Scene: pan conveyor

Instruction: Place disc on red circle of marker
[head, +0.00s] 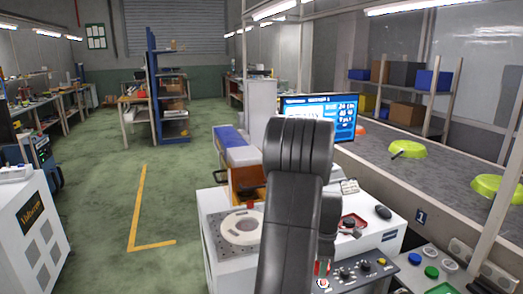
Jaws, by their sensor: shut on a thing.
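My black arm (292,190) rises through the middle of the head view and covers part of the white workbench. My gripper is not visible, hidden behind the arm or outside the picture. A pale round disc-like piece (243,226) with a darker centre lies on a grey perforated plate (217,250) at the bench's left side. I cannot tell whether it is the task's disc. No marker with a red circle can be made out. A red square tray (361,221) with a small dark thing in it sits right of the arm.
A conveyor (440,178) with green pans (409,149) runs along the right. A monitor (345,118), a computer mouse (383,212) and a button panel (352,276) are near the arm. A white cabinet (30,240) stands left. The green floor between is clear.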

